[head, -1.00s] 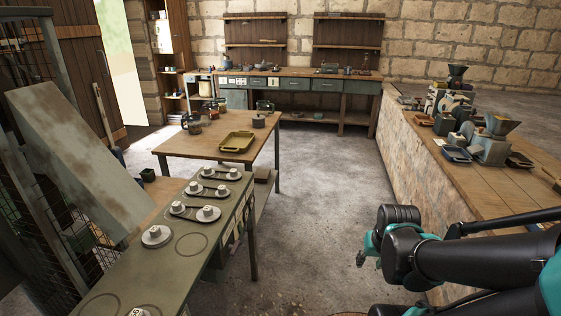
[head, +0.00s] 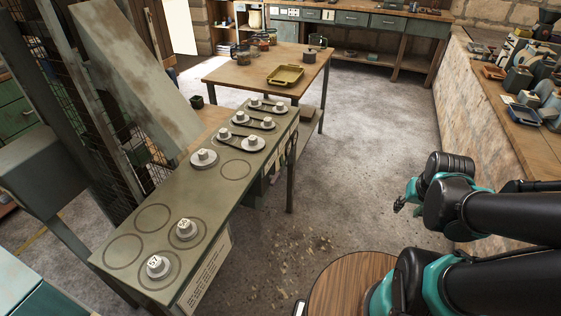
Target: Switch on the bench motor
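A long green bench (head: 218,205) runs through the head view, with round pulleys and pale numbered hubs on its top. I cannot pick out a motor or a switch for certain. Belts link several pulleys at the far end. One grey pulley (head: 204,160) stands alone near the middle. Two numbered hubs (head: 158,266) (head: 186,229) stand in ring outlines at the near end. A white panel with print (head: 205,273) is on the bench's near side face. My gripper (head: 400,205) hangs over the floor to the right of the bench, apart from it; its fingers are too small to read.
A wooden table with a yellow tray (head: 285,75) adjoins the bench's far end. A stone-sided counter (head: 490,110) with machines stands at right. A round wooden top (head: 345,290) is at the bottom. Open floor (head: 335,185) lies between bench and counter.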

